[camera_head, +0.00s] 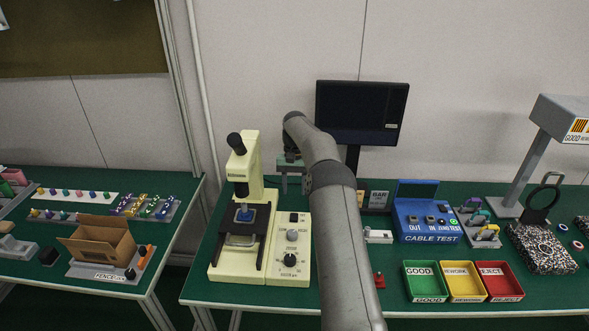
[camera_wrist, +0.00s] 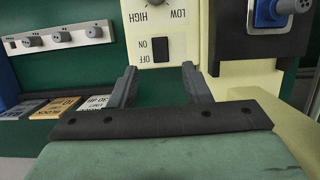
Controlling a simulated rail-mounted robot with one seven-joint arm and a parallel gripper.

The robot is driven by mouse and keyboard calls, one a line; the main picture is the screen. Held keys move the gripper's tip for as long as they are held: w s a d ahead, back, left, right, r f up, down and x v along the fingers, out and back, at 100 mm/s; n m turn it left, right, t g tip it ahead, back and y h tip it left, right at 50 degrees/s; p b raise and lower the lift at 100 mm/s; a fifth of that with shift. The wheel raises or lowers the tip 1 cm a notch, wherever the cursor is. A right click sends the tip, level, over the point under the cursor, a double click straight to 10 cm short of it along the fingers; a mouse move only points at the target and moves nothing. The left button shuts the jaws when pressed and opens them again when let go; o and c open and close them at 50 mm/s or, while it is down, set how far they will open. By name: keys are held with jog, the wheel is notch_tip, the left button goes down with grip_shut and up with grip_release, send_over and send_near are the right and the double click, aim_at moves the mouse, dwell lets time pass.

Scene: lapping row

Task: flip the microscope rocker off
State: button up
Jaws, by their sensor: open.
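The cream microscope (camera_head: 228,262) stands on the green bench in the head view. Its control panel has a small black rocker (camera_head: 293,217) above the round knobs. In the wrist view, the rocker (camera_wrist: 160,49) sits on the cream panel beside upside-down ON and OFF labels. I cannot tell which side of it is pressed. My gripper (camera_wrist: 159,72) is open and empty. Its two fingertips point toward the panel, on either side of the rocker in the picture, apparently apart from it. In the head view, my gripper (camera_head: 293,186) hangs above and behind the panel, partly hidden by my arm.
The black microscope stage (camera_head: 220,238) holds a blue piece beside the panel. A monitor (camera_head: 362,112) stands behind my arm. The blue cable test box (camera_head: 427,222) and the green (camera_head: 425,297), yellow and red bins are to the right.

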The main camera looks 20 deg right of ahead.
jog(key=a+p+v, duration=0.1)
jog(key=p+v, duration=0.5)
jog(key=v, duration=0.2)
jog(key=shift+d+p, duration=0.35)
jog(key=shift+d, duration=0.1)
